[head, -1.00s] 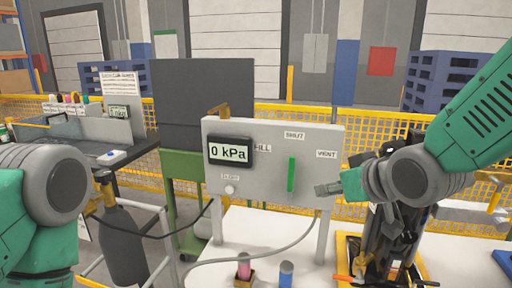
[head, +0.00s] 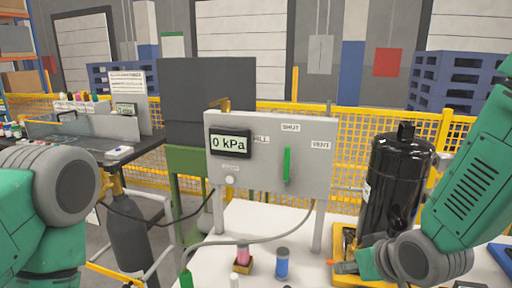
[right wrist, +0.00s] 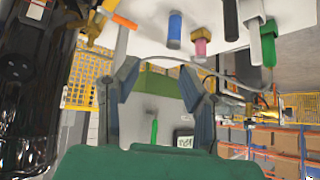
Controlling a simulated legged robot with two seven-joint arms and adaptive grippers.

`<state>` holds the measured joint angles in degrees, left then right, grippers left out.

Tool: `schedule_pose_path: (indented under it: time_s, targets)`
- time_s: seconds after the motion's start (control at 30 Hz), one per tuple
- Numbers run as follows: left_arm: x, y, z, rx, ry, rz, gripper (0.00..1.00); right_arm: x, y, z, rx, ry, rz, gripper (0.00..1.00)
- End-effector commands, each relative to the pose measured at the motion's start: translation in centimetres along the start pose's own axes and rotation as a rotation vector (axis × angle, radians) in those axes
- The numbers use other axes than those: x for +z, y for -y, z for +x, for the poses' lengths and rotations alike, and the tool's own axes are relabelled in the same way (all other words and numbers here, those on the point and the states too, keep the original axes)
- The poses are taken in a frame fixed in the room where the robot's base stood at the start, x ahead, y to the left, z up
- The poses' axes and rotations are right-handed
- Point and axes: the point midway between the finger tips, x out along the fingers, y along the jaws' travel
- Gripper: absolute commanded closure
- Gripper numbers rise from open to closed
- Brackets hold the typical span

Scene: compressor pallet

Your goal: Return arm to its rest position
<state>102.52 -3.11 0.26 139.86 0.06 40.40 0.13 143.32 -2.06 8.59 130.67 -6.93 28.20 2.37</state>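My right arm comes in from the right in the head view, with its wrist low in front of the black tank (head: 398,185). In the right wrist view my right gripper (right wrist: 160,88) has its two dark fingers spread wide with nothing between them. The grey panel (head: 310,180) stands upside down beyond the fingers there. Its green lever (head: 287,166) is upright and apart from the gripper, and its display (head: 230,143) reads 0 kPa. My left arm shows at the left edge of the head view; its gripper is out of sight.
A blue cylinder (head: 282,264) and a pink one (head: 243,254) stand on the white table (head: 325,275) below the panel. The tank stands on a yellow base (head: 345,240) with an orange handle (head: 344,267). A dark gas cylinder (head: 130,235) stands left, with yellow fencing behind.

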Motion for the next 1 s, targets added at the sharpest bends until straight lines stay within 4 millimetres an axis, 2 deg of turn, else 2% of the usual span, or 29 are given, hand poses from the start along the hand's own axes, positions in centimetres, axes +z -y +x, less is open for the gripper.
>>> schedule_pose_path:
  time_s: [0.03,0.07,0.1,0.17,0.23,0.3,0.4,0.5,0.6,0.7,1.0]
  targets:
    - [0.0,0.0,0.5,0.0,0.0,0.0,0.44,3.1,-0.4,1.3,0.006,0.051,0.015,0.64]
    - [0.0,0.0,0.6,0.0,0.0,0.001,0.44,4.7,-0.6,1.9,0.01,0.077,0.024,0.64]
    - [0.1,0.0,0.9,0.0,0.0,0.001,0.44,7.2,-0.8,2.8,0.017,0.118,0.035,0.64]
    - [0.1,0.0,1.3,0.0,0.0,0.001,0.44,11.6,-1.3,3.8,0.028,0.187,0.054,0.64]
    - [0.1,0.0,1.8,0.0,0.0,0.001,0.44,17.0,-1.9,4.6,0.044,0.271,0.076,0.64]
    - [0.1,0.0,2.3,0.0,0.0,0.001,0.44,22.3,-2.3,4.8,0.062,0.354,0.095,0.64]
    - [0.1,0.0,2.9,0.0,0.0,0.0,0.44,29.2,-2.8,4.3,0.086,0.464,0.116,0.64]
    - [0.2,0.0,3.4,0.0,0.0,0.0,0.44,34.6,-3.2,3.3,0.108,0.554,0.131,0.64]
    - [0.2,0.0,3.6,0.0,0.0,0.0,0.44,38.2,-3.5,2.3,0.123,0.617,0.138,0.64]
    - [0.2,0.0,3.7,0.0,0.0,0.0,0.44,40.0,-3.6,1.7,0.13,0.649,0.141,0.64]
    - [0.2,-0.1,3.7,0.0,0.0,0.0,0.44,40.4,-3.6,1.5,0.134,0.657,0.141,0.64]
